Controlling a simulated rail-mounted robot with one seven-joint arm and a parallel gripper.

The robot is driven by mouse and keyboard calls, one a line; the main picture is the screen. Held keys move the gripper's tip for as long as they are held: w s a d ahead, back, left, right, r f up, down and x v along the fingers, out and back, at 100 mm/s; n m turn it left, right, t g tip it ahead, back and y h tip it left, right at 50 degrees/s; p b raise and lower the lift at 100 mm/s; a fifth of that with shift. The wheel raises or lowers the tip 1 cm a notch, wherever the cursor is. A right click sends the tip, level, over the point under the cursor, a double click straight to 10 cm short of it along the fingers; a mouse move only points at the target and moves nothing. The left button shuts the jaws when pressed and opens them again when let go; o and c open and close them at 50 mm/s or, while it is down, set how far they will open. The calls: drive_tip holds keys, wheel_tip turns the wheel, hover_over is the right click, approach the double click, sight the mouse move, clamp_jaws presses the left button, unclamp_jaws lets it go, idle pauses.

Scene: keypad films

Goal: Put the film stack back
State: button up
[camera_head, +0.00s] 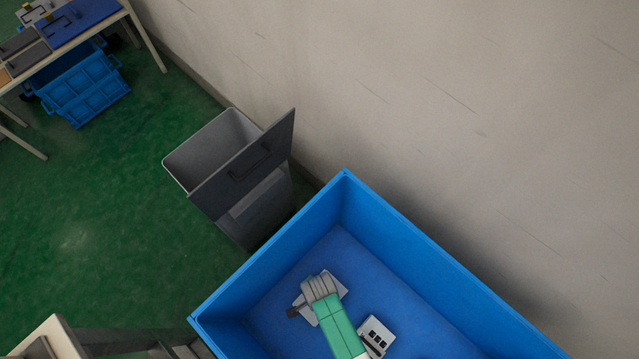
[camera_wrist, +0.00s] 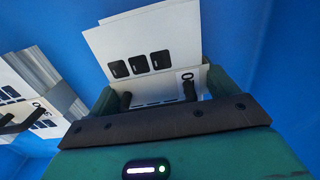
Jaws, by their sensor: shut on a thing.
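My gripper (camera_wrist: 153,98) is shut on a film stack (camera_wrist: 140,42), a stack of white sheets with three black key squares and a small black-and-white tab. The sheets are slightly fanned. My gripper's green body (camera_head: 337,325) is low inside that crate. I cannot tell whether the held stack touches the crate floor.
A grey bin (camera_head: 210,148) with an upright dark panel and handle stands left of the crate, by the pale wall (camera_head: 430,90). A table with a blue mat (camera_head: 75,20) and trays is at upper left, blue crates (camera_head: 88,85) beneath it. Green floor (camera_head: 80,210) is clear between.

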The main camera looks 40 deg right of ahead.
drive_tip(key=o, duration=1)
drive_tip(key=shift+f, duration=0.1)
drive_tip(key=shift+c, duration=0.2)
wheel_tip(320, 180, up, 12)
drive_tip(key=p, duration=0.7)
drive_tip(key=shift+r, duration=0.2)
